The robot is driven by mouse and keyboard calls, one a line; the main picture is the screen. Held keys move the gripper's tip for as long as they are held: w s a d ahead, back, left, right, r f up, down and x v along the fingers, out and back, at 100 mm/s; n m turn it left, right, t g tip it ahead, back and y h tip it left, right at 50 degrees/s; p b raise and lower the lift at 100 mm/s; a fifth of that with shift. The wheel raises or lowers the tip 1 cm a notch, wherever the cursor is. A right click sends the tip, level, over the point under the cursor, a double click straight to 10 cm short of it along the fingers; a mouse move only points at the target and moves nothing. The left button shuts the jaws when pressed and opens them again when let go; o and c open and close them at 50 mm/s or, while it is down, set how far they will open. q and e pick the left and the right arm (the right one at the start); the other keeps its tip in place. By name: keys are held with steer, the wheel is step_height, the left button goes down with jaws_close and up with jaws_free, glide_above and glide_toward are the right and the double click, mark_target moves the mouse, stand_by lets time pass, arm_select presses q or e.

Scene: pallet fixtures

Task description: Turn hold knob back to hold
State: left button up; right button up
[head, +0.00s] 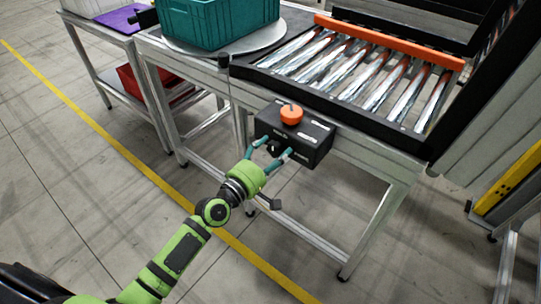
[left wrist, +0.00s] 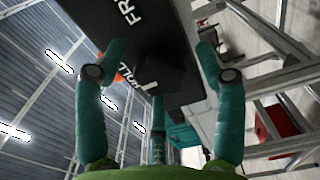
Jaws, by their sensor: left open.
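A black control box (head: 315,146) with white labels hangs at the front edge of the roller table. An orange round knob (head: 291,114) stands on its top, and a small dark knob (head: 273,149) is on its front face. My right gripper is out of view.
A teal crate (head: 205,20) sits on a round plate (head: 228,42) left of the shiny rollers (head: 340,65). An orange bar (head: 390,41) runs behind the rollers. A table leg (head: 374,230) stands right of the box. The floor in front is free.

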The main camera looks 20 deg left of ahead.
arm_select(q)
steer(key=v, duration=1.2)
steer(key=s+a+f+m+g+y+p, duration=0.1)
steer(key=s+a+f+m+g+y, duration=0.15)
steer(key=f, duration=0.75)
steer(key=s+a+f+m+g+y+p, duration=0.1)
steer(key=s+f+m+g, duration=0.2)
steer(key=f, duration=0.7)
steer(key=s+a+f+m+g+y+p, duration=0.15)
steer(key=s+f, duration=0.25)
steer(key=f, duration=0.5)
steer(key=s+d+f+m+g, duration=0.1)
steer(key=s+f+m+g, duration=0.2)
steer(key=s, duration=0.6)
steer(key=s+f+m+g, duration=0.3)
steer(key=s+f, duration=0.4)
steer(key=s, duration=0.2)
steer(key=s+d+f+m+g+y, duration=0.1)
steer(key=s+f+m+g, duration=0.2)
steer(key=s, duration=0.6)
step_height(320, 180, down, 2)
steer(key=shift+d+f+m+p, duration=0.15)
steer(key=shift+d+m+p, duration=0.15)
steer(key=shift+m+p, duration=0.15)
